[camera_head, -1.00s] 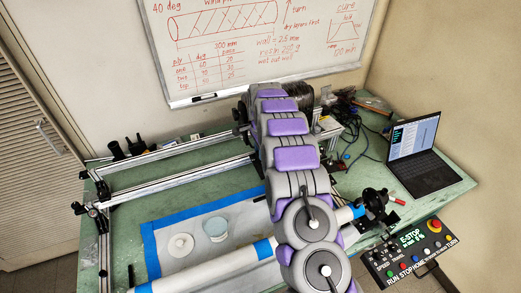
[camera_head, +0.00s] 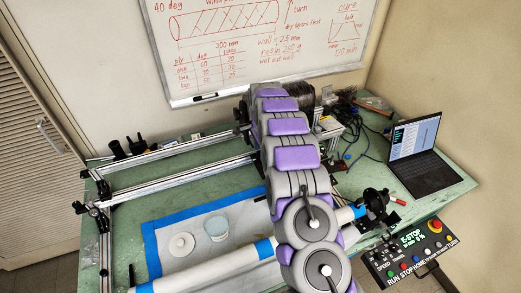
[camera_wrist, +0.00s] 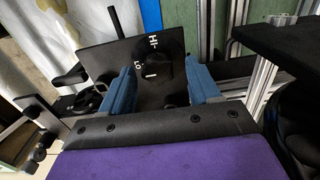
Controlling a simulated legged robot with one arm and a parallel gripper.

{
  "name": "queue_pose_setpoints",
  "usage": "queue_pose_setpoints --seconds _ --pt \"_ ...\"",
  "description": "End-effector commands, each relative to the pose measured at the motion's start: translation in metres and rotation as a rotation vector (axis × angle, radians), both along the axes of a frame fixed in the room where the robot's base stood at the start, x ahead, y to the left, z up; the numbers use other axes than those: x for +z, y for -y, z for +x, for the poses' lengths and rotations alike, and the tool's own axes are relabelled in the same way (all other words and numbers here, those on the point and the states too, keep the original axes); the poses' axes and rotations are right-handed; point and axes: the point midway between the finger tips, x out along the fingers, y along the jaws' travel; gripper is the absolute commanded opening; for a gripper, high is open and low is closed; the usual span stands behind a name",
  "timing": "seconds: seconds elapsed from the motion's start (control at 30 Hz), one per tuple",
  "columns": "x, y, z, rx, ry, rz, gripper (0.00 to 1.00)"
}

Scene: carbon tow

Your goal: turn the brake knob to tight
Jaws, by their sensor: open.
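In the wrist view, a black panel (camera_wrist: 105,55) carries a round dark knob (camera_wrist: 168,69), which I take to be the brake knob. White marks beside it look like "HI" above and "LO" at the left; a short white mark shows low on the knob. I cannot tell its exact setting. My gripper (camera_wrist: 163,77) is open, with one blue finger at the knob's left and one at its right. Whether either finger touches it is unclear. In the head view, my arm hides the knob and the gripper.
Aluminium rails (camera_head: 175,178) frame the left of the green table (camera_head: 130,210). A laptop (camera_head: 424,160), loose cables and a control box with a red E-stop (camera_head: 435,226) are at the right.

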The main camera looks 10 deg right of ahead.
Motion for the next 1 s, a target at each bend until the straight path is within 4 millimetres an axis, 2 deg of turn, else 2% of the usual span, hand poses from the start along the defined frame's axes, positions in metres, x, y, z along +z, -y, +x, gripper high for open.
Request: queue_pose_setpoints --seconds 0.13,0.27,0.8,1.0 --pt "0.006 0.0 0.0 0.0 0.0 0.0 0.62" --pt "0.023 0.0 0.0 0.0 0.0 0.0 0.62" --pt "0.141 -0.002 0.003 0.0 0.006 -0.001 0.62" --pt "0.164 -0.002 0.003 0.0 0.003 -0.001 0.62"
